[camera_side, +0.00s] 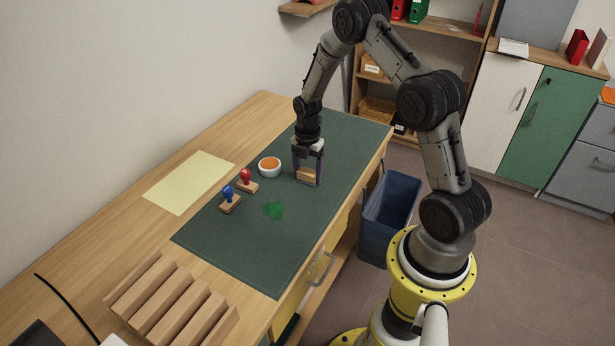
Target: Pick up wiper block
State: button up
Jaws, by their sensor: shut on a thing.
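The wiper block (307,175) is a small wooden-coloured block at the right part of the dark green mat (345,150). My gripper (308,172) points straight down over the mat and is shut on the wiper block, with a finger on each side of it. The block is at or just above the mat; I cannot tell whether it touches. The fingers hide part of the block.
A white bowl with orange contents (270,167) stands left of my gripper. A red-handled stamp (247,180) and a blue-handled stamp (229,199) stand farther left. A green smear (273,210) marks the mat. Yellow paper (188,182) and a wooden rack (173,305) lie on the desk.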

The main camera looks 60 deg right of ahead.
jog(key=shift+r, duration=0.15)
jog(key=shift+r, duration=0.55)
jog(key=s+a+r, duration=0.6)
jog(key=s+r, duration=0.5)
jog(key=s, duration=0.1)
jog(key=shift+s+a+r, duration=0.15)
jog(key=shift+s+r, duration=0.15)
